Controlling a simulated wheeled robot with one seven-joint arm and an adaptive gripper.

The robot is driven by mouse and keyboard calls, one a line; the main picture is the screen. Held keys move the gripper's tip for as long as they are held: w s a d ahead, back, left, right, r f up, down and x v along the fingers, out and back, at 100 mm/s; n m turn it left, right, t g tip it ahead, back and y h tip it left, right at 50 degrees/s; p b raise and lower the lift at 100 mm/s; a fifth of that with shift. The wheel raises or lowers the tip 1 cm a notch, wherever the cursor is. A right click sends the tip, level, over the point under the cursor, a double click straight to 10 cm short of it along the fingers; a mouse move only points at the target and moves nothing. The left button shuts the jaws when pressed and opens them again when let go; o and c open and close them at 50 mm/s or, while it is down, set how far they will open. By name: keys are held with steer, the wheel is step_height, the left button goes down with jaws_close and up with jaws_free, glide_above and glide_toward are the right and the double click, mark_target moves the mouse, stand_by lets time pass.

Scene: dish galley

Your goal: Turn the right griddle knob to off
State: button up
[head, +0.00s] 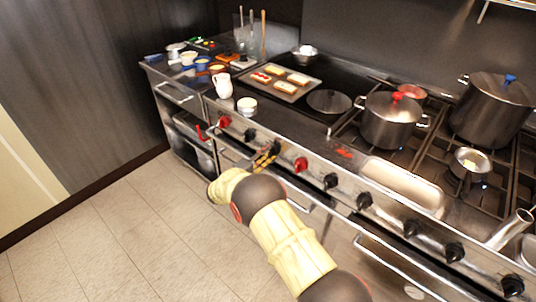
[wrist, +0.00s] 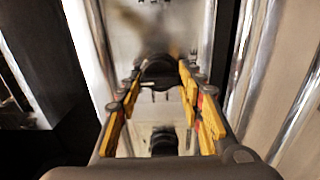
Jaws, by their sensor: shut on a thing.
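My gripper (head: 266,160) is at the front panel of the range (head: 315,170), below the flat dark griddle (head: 330,101). In the wrist view its yellow-padded fingers (wrist: 160,92) stand on both sides of a dark round knob (wrist: 160,68) and are shut on it. In the head view the gripper mostly hides this knob. A black knob (head: 249,135) is to its left and a red knob (head: 301,164) to its right. The held knob's pointer mark cannot be made out.
Another red knob (head: 224,121) is farther left, and several black knobs run right, including one at the panel's middle (head: 330,181). Metal handles (head: 235,155) jut out below the panel. A tray of food (head: 277,82) and a pot (head: 390,120) stand on top. The floor (head: 120,225) is clear.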

steer(key=o, duration=1.2)
steer(key=shift+c, duration=0.2)
steer(key=v, duration=1.2)
steer(key=shift+f, duration=0.1)
